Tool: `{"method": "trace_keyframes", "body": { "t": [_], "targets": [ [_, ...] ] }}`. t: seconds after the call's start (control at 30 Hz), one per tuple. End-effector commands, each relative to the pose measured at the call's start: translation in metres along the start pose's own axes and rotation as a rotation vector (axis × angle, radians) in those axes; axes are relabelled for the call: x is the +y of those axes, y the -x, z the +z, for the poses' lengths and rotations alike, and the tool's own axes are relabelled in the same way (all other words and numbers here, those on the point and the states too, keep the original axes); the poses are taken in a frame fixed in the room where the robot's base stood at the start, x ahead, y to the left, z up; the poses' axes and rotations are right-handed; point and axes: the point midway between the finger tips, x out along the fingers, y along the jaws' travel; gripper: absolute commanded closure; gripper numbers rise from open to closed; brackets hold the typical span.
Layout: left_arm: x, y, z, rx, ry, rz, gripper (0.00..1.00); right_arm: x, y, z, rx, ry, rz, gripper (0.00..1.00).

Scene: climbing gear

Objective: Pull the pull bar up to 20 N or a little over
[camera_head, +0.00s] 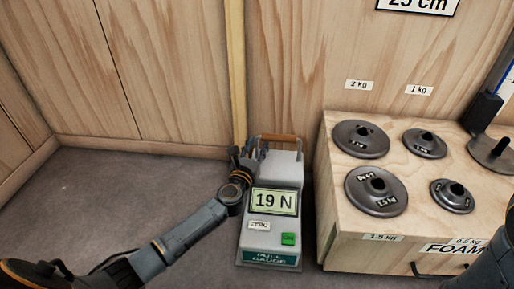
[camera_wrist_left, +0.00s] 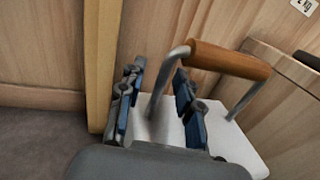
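The pull gauge (camera_head: 270,228) is a light grey box on the floor; its display (camera_head: 274,202) reads 19 N. Its pull bar (camera_head: 279,138) has a wooden grip on metal legs, and it shows large in the left wrist view (camera_wrist_left: 228,58). My left gripper (camera_head: 250,158) is at the bar's left end. In the left wrist view its two fingers (camera_wrist_left: 160,98) stand apart, one on each side of the bar's left metal leg, below the wooden grip. I see a gap beside the leg; contact with the far finger is unclear. My right gripper is not in view.
A green button (camera_head: 288,239) and a ZERO label (camera_head: 259,225) are on the gauge's front. A wooden box (camera_head: 335,215) with several dark weights stands close on the right. A wooden post (camera_head: 236,75) and wall panels rise behind. Floor (camera_head: 110,200) is clear to the left.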

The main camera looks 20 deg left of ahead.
Motion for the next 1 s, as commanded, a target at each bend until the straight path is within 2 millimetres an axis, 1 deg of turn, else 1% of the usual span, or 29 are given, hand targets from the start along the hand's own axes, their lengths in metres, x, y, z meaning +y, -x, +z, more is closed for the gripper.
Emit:
{"method": "trace_keyframes", "body": {
  "t": [0.13,0.17,0.2,0.27,0.3,0.33,0.67,1.0],
  "targets": [
    [0.0001,0.0001,0.0003,0.000,0.000,0.000,0.66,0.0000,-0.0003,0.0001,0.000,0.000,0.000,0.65],
    [0.0000,0.0002,0.0003,0.000,0.000,0.000,0.68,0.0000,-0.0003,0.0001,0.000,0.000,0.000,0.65],
    [0.0000,0.0002,0.0003,0.000,0.000,0.000,0.76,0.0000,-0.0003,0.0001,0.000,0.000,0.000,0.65],
    [0.0000,0.0002,0.0003,0.000,0.000,0.000,0.88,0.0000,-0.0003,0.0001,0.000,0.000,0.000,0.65],
    [0.0000,0.0002,0.0003,0.000,0.000,0.000,0.96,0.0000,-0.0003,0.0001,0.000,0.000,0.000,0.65],
    [0.0000,0.0003,0.0003,0.000,0.000,0.000,1.00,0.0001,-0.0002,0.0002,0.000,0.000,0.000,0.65],
    [0.0000,0.0004,0.0012,0.000,0.000,0.000,1.00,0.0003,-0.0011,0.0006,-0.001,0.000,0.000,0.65],
    [-0.0001,0.0004,0.0063,-0.001,0.001,0.000,1.00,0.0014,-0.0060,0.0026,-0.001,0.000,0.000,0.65]
  ]
}}
